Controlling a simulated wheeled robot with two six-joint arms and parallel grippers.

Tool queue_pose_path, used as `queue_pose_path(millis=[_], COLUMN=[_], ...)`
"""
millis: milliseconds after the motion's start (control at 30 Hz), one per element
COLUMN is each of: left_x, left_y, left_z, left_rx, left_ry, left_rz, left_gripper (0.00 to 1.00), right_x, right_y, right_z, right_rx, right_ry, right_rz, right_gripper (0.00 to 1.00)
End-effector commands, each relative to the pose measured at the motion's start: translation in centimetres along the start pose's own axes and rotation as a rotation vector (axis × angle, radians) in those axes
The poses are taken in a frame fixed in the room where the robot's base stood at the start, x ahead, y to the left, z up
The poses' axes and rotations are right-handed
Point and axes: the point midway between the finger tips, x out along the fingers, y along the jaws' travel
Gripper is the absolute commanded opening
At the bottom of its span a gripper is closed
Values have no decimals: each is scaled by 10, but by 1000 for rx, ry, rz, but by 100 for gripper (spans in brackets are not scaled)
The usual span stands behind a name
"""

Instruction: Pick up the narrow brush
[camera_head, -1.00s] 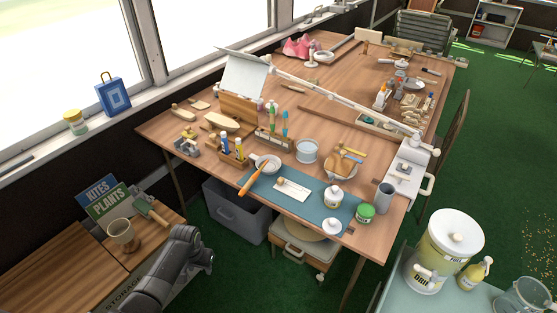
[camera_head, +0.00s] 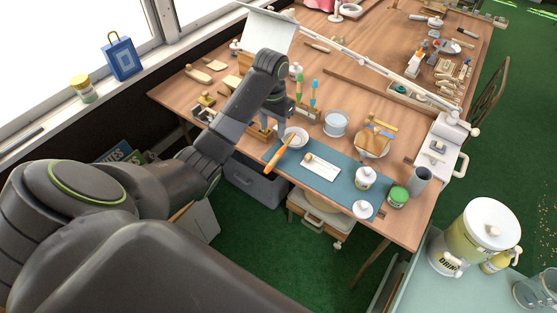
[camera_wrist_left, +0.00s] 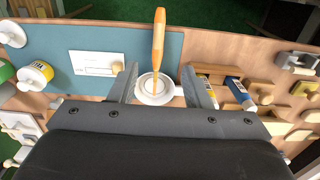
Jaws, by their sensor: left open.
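A slim brush with an orange handle (camera_head: 279,157) lies slanted with its thin end in a small white dish (camera_head: 303,139). Its handle points to the table's front edge and, in the left wrist view, reaches past it. My left gripper (camera_wrist_left: 160,72) is open and empty above the dish. In the left wrist view the brush (camera_wrist_left: 158,40) shows between the two fingers, apart from both. My right gripper is out of view.
Paint tubes (camera_wrist_left: 238,93) in a wooden holder sit close beside the gripper. A lamp arm (camera_head: 360,75) crosses the table behind.

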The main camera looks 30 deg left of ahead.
Motion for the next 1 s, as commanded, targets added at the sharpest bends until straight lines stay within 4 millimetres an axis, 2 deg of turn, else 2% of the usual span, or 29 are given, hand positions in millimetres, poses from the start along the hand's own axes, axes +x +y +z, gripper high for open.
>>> queue_pose_path(millis=[33, 367, 500, 567, 767, 1000], left_x=[13, 50, 73, 78, 97, 132], left_y=[0, 0, 0, 1, 2, 4], left_z=[0, 0, 0, 0, -1, -4], left_rx=[0, 0, -1, -1, -1, 0], left_ry=[0, 0, 0, -3, -3, -2], left_rz=[0, 0, 1, 2, 2, 1], left_gripper=[44, 44, 44, 44, 44, 44], right_x=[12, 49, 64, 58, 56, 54], right_y=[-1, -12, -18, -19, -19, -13], right_z=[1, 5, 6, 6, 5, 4], right_rx=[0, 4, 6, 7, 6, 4], right_ry=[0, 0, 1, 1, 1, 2], right_rz=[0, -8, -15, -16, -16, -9], right_gripper=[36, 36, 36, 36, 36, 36])
